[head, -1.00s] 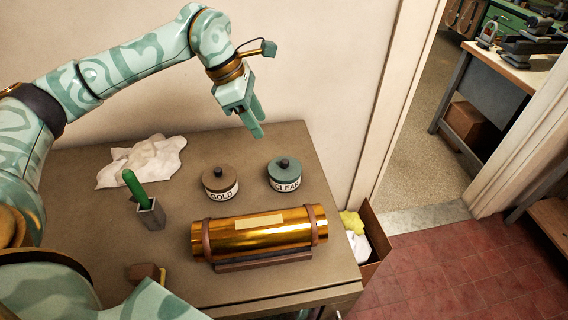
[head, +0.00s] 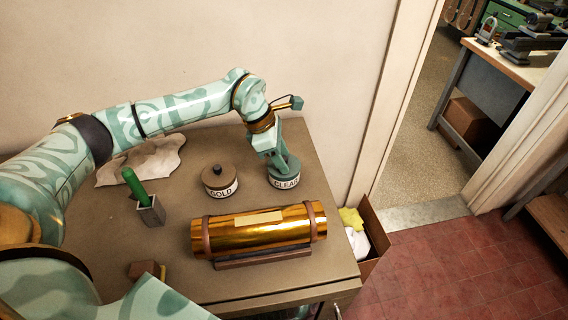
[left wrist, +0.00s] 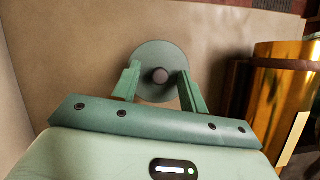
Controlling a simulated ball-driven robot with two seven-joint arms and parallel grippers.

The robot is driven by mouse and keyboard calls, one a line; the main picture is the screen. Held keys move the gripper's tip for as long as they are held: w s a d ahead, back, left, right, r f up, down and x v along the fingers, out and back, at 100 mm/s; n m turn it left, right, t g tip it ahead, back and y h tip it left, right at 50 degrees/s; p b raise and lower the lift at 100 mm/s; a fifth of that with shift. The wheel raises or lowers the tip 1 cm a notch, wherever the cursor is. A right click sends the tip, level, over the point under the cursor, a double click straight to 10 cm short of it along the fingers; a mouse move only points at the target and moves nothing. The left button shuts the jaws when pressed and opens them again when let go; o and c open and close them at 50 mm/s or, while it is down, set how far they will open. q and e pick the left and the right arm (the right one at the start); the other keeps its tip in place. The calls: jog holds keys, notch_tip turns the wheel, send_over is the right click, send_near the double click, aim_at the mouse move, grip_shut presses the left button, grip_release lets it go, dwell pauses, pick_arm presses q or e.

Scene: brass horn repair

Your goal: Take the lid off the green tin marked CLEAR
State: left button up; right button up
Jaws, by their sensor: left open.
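The green tin marked CLEAR (head: 284,181) stands upright near the back right of the table, mostly behind my left gripper in the head view. My left gripper (head: 281,168) is at the tin's top with its fingers pointing down. In the left wrist view, the round green lid (left wrist: 160,58) with its dark knob (left wrist: 160,75) lies between the two spread fingers of my left gripper (left wrist: 157,76). The jaws are open, and the knob is clear of both fingers. I cannot tell whether a finger touches the lid. My right gripper is not in view.
A brown tin marked GOLD (head: 220,181) stands left of the green tin. A brass tube (head: 258,232) on a cradle lies in front. A white cloth (head: 142,162) and a green-handled tool in a holder (head: 150,211) are further left. An open box (head: 373,240) stands beside the table's right edge.

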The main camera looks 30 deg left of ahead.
pick_arm(q)
grip_shut()
jog(key=shift+r, duration=0.15)
